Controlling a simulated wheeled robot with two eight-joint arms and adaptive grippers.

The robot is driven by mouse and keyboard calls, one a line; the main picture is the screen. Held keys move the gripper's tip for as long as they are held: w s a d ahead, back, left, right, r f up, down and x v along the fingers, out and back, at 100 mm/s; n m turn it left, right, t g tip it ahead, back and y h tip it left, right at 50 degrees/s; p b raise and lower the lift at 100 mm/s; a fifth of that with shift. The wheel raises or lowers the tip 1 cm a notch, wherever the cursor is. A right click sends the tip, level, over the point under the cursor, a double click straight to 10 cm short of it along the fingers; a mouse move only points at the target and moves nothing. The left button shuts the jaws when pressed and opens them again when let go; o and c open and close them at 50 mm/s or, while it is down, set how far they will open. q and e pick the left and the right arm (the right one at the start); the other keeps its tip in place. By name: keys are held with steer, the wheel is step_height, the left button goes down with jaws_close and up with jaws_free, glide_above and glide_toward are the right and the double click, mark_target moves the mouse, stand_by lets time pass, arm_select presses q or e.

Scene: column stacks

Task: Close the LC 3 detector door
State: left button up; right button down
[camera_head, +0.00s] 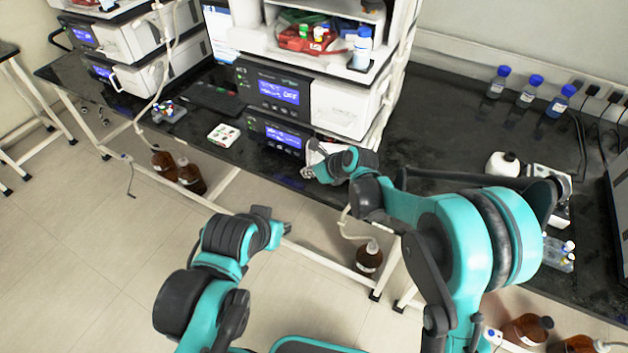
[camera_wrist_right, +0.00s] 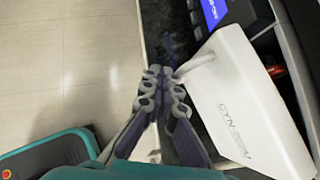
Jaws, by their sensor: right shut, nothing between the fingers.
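A white door panel with dark lettering (camera_wrist_right: 240,100) belongs to a module with a blue display, and it appears swung out from the module in the right wrist view. In the head view, part of it (camera_head: 316,152) shows at the lower module (camera_head: 278,137) of the middle stack, mostly hidden by my right arm. My right gripper (camera_head: 308,173) is shut and empty at the bench's front edge.
An upper module (camera_head: 275,92) with a white front sits above the lower one, under a tray of bottles. A small white box (camera_head: 223,134) lies left on the bench. Blue-capped bottles (camera_head: 528,92) stand at the back right. Brown bottles (camera_head: 369,258) stand below the bench.

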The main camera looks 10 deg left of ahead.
arm_select(q)
steer(key=shift+r, duration=0.1)
arm_select(e)
steer(key=shift+w+a, duration=0.3)
steer(key=shift+w, duration=0.65)
steer(key=shift+w+a, duration=0.3)
steer(key=shift+w, duration=0.6)
